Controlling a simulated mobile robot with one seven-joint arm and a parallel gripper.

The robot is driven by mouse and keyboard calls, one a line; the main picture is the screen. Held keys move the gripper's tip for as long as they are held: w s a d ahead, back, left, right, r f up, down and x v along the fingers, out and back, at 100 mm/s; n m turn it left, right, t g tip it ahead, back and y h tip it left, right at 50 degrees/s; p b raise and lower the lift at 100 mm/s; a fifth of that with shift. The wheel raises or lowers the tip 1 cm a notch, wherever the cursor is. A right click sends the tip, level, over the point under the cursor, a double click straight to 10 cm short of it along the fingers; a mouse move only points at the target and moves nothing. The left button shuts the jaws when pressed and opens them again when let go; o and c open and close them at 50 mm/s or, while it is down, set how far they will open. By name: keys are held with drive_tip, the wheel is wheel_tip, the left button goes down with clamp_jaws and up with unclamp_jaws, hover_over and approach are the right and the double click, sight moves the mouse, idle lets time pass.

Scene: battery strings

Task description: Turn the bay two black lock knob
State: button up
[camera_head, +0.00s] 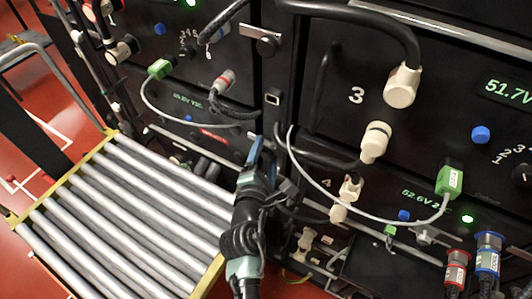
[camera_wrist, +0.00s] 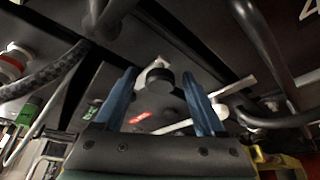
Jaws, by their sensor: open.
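In the wrist view a round black lock knob (camera_wrist: 160,80) sits on a pale bracket on the dark battery front. My gripper (camera_wrist: 160,76) has its two blue fingers apart, one on either side of the knob in the picture. I cannot tell whether the tips reach around it or stop short, and no contact shows. In the head view my gripper (camera_head: 256,153) is at the rack, near the right edge of the left column. The knob is not clearly seen there. No readable bay two label shows.
Another black knob (camera_head: 267,45) sits higher on the rack. A grey cable (camera_head: 360,215) with a green plug (camera_head: 450,180) hangs right of my arm. A thick black cable (camera_head: 340,10) loops above. A yellow-edged roller table (camera_head: 120,220) stands at the left, its rollers bare.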

drive_tip(key=shift+w, duration=0.1)
clamp_jaws()
idle(0.4)
